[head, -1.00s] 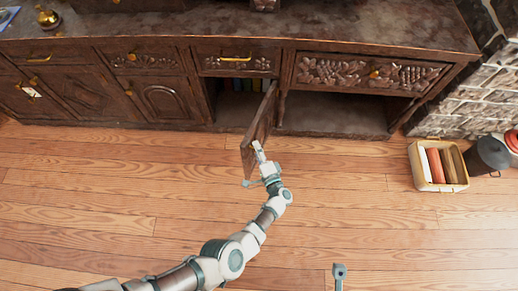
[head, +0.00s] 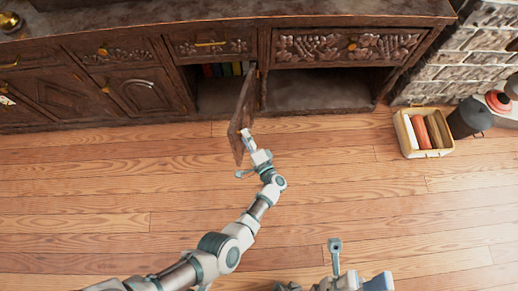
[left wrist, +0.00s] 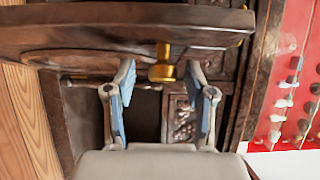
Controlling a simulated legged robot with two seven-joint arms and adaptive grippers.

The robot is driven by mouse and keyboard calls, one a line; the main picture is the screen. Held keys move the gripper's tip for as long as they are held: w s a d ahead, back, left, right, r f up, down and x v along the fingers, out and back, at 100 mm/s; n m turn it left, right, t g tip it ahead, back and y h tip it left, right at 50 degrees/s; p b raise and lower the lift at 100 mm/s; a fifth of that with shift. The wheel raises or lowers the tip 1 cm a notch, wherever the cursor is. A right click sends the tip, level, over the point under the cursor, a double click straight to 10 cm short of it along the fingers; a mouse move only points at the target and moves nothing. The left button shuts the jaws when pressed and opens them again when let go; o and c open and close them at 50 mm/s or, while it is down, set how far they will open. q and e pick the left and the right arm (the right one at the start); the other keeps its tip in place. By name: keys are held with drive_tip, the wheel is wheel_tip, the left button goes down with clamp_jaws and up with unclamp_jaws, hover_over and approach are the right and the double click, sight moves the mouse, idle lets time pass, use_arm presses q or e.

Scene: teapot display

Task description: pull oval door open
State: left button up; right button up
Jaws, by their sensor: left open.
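The oval door (head: 243,112) stands swung out from the cabinet front, seen nearly edge-on in the head view. The opening beside it shows dark shelf space. In the left wrist view the door (left wrist: 60,35) spans the top, with a brass knob (left wrist: 162,68) on it. My left gripper (head: 247,138) is at the door's outer part. Its two fingers (left wrist: 163,105) are spread with the knob just beyond and between their tips; they do not appear closed on it. Parts of my right arm show at the bottom edge of the head view; its fingers cannot be made out.
A basket (head: 423,132) and a dark canister (head: 468,118) stand at the right. The wooden floor (head: 340,190) in front is clear.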

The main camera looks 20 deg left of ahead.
use_arm(q)
drive_tip(key=v, duration=1)
drive_tip(key=shift+f, duration=0.2)
drive_tip(key=shift+d, duration=0.1)
